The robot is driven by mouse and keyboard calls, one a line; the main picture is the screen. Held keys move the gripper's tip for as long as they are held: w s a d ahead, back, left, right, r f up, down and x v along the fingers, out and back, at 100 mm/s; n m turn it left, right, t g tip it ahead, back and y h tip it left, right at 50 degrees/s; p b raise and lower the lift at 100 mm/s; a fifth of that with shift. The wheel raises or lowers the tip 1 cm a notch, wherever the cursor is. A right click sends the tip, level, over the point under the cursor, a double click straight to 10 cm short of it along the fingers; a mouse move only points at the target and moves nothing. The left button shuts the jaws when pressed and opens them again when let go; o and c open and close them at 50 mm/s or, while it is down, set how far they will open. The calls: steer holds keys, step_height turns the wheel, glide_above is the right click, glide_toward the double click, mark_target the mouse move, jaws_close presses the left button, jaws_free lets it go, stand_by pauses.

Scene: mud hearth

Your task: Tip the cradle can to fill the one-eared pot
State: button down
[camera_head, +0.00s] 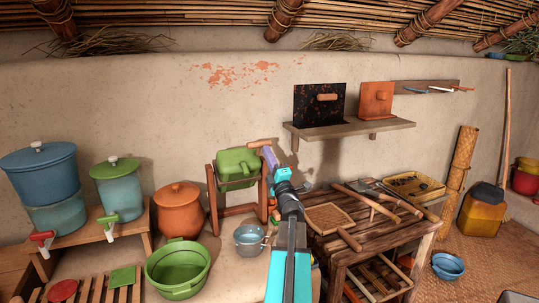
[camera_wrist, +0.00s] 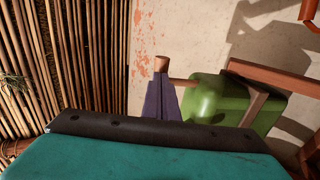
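The green cradle can (camera_head: 238,163) hangs in a wooden cradle frame (camera_head: 212,200), roughly level. It also shows in the wrist view (camera_wrist: 215,98), with a wooden handle (camera_wrist: 161,64) on its side. My gripper (camera_head: 268,157) is at the can's right side. In the wrist view its purple fingers (camera_wrist: 163,103) are together around the handle, whose end sticks out past them. A small grey-blue pot (camera_head: 249,241), seemingly the one-eared pot, stands below and in front of the cradle. My arm is close to its right side, and its contents cannot be made out.
An orange lidded pot (camera_head: 180,212) stands left of the cradle, and a green basin (camera_head: 178,268) in front. A wooden table (camera_head: 350,250) with tools is at right. A wall shelf (camera_head: 350,130) holds two boards above. Blue and green dispensers stand far left.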

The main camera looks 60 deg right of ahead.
steer(key=r+b+v, duration=0.1)
steer(key=v, duration=1)
steer(key=shift+s+a, duration=0.15)
steer(key=shift+s, duration=0.15)
steer(key=shift+s+f+p, duration=0.1)
steer(key=shift+s+p, duration=0.05)
steer(key=shift+p, duration=0.3)
steer(key=s+a+p, duration=0.1)
steer(key=p, duration=0.3)
steer(key=shift+f, duration=0.3)
steer(key=shift+s+f+p, duration=0.15)
steer(key=shift+f+p, duration=0.05)
steer(key=shift+p, duration=0.1)
steer(key=shift+s, duration=0.1)
